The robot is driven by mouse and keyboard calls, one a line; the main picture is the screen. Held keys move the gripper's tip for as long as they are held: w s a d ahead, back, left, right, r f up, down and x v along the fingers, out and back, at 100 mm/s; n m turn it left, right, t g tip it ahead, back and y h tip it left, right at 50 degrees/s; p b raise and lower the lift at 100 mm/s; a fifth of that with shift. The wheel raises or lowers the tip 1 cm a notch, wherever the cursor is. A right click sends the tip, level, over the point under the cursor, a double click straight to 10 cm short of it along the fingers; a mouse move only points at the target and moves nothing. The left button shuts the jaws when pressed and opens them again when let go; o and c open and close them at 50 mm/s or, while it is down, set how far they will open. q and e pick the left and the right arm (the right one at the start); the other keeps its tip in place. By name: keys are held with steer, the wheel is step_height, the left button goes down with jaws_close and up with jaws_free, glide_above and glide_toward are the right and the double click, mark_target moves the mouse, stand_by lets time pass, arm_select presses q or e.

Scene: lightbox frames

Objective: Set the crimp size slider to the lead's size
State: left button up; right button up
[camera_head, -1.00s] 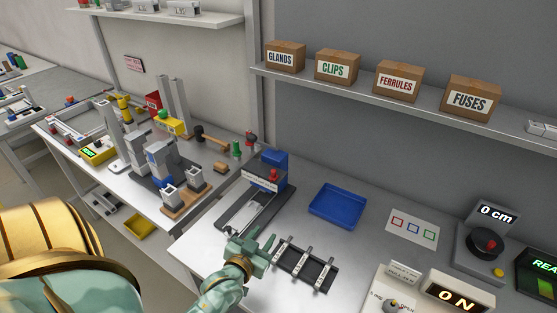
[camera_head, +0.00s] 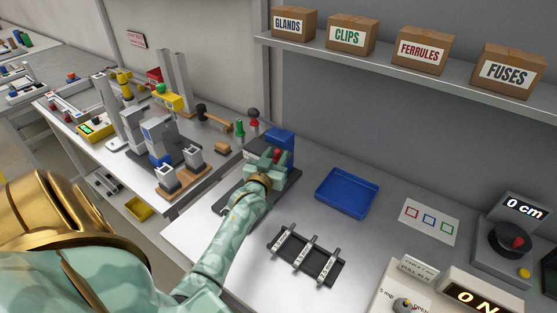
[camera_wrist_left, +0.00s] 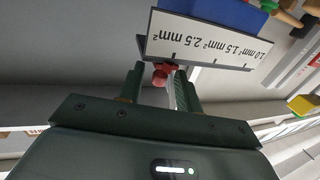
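The crimp station is a blue block (camera_head: 281,143) on a dark base (camera_head: 287,190) at mid-bench. Its slider has a red knob (camera_wrist_left: 161,73). The white scale plate (camera_wrist_left: 205,38) in the left wrist view reads 1.0, 1.5 and 2.5 mm². The knob shows close to the 2.5 end. My left gripper (camera_head: 268,160) is at the slider; in the wrist view its fingers (camera_wrist_left: 159,80) stand apart on either side of the knob. I cannot tell whether they touch it. A black rack (camera_head: 305,258) holds three labelled pale strips, too small to read. My right gripper is not in view.
A blue tray (camera_head: 346,194) lies empty right of the station. A card with coloured squares (camera_head: 429,221) and a dial box (camera_head: 507,240) stand farther right. Cartons line the shelf (camera_head: 400,62) above. A second bench with tools (camera_head: 150,135) is at left.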

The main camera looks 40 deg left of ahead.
arm_select(q)
steer(key=shift+w+a, duration=0.3)
steer(key=shift+w, duration=0.35)
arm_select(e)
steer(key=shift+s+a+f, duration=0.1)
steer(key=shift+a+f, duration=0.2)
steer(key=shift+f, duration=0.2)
arm_select(q)
steer(key=shift+r, duration=0.1)
